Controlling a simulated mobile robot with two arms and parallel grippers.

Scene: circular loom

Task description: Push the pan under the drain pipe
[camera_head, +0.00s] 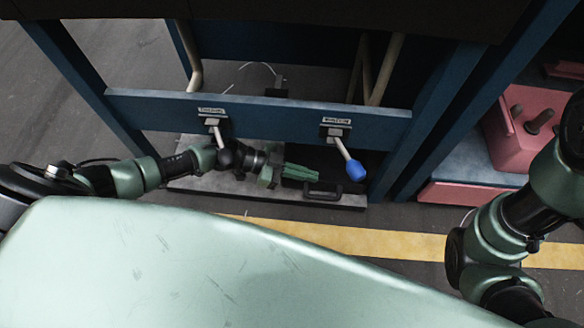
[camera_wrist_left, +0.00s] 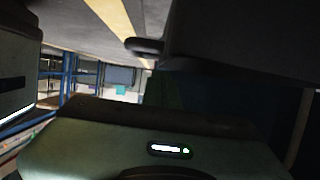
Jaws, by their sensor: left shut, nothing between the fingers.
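The pan (camera_head: 240,188) is a wide, shallow grey tray on the floor below the blue machine frame, with a dark handle (camera_head: 322,191) on its front side. My left gripper (camera_head: 312,173) is shut and empty, low over the pan just behind the handle; I cannot tell whether it touches the pan. A dark handle shape (camera_wrist_left: 145,46) also shows in the left wrist view. My right gripper is out of view.
A blue crossbar (camera_head: 270,118) spans above the pan. It carries two labelled valves; the right one has a lever with a blue knob (camera_head: 355,171). A blue post (camera_head: 425,120) stands at the right, with pink machinery (camera_head: 520,135) beyond. A yellow floor stripe (camera_head: 350,238) runs in front.

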